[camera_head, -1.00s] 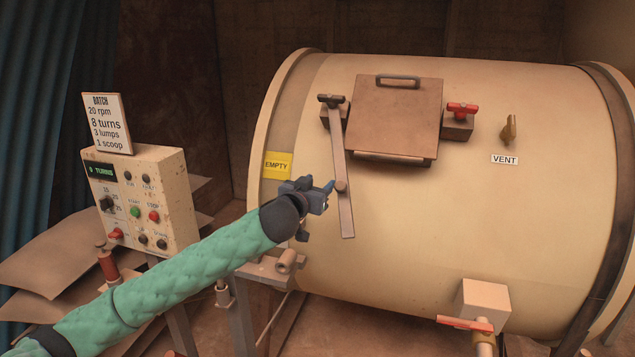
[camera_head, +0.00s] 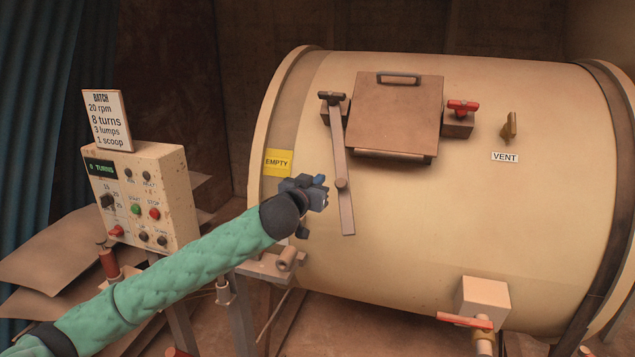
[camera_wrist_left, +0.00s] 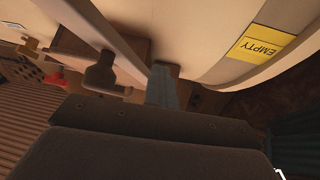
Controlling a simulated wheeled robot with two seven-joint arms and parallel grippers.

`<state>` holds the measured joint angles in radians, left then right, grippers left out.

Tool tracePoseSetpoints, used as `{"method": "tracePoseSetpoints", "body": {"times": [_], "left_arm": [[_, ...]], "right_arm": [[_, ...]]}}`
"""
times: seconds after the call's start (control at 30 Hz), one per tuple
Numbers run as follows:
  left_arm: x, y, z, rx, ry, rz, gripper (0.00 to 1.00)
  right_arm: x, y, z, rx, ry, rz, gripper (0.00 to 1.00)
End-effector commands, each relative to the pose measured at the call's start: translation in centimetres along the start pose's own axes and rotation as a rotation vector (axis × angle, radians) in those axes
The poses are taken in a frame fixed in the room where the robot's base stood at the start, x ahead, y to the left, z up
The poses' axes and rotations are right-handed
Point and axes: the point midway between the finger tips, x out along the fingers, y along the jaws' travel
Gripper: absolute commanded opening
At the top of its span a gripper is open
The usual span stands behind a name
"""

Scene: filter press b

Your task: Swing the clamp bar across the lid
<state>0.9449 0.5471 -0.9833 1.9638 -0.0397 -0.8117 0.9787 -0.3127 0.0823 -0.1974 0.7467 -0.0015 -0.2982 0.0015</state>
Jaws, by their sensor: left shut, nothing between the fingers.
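The clamp bar (camera_head: 338,160) is a long grey-brown bar hanging down, slightly tilted, from a dark-handled pivot block to the left of the lid. A round knob (camera_head: 341,183) sits partway down it. The brown square lid (camera_head: 398,112) is closed on the drum, with a handle on top; the bar lies beside it, not across it. My left gripper (camera_head: 318,192) is shut and empty, just left of the bar's lower part, apart from it in the head view. In the left wrist view the gripper's dark body fills the lower part. My right gripper is not in view.
The cream drum (camera_head: 480,230) carries a red-handled block (camera_head: 460,113) right of the lid, a vent knob (camera_head: 509,127) and a yellow EMPTY label (camera_head: 278,163). A control box (camera_head: 150,195) stands at left. A valve box with a red lever (camera_head: 465,321) sits low right.

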Motion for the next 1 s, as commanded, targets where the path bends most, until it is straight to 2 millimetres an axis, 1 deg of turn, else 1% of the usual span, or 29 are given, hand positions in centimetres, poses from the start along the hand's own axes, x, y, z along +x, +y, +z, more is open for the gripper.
{"method": "tracePoseSetpoints", "body": {"times": [0.4, 0.8, 0.83, 0.9, 0.97, 1.0], "left_arm": [[0.00, -0.01, 0.00, 0.000, 0.000, 0.000, 0.00], [0.00, 0.00, 0.00, 0.000, 0.000, 0.000, 0.00], [0.00, 0.00, 0.00, 0.000, 0.000, 0.000, 0.02], [0.00, 0.00, 0.00, 0.000, 0.000, 0.000, 0.16], [0.00, 0.00, 0.00, 0.000, 0.000, 0.000, 0.27], [0.00, 0.00, 0.00, 0.000, 0.000, 0.000, 0.35]], "right_arm": [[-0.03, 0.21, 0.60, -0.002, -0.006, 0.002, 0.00], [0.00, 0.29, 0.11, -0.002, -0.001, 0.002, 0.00], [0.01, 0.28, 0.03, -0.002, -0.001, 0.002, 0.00], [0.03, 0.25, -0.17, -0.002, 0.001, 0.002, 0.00], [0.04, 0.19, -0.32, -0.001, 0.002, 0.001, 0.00], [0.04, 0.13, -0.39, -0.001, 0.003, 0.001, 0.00]]}}
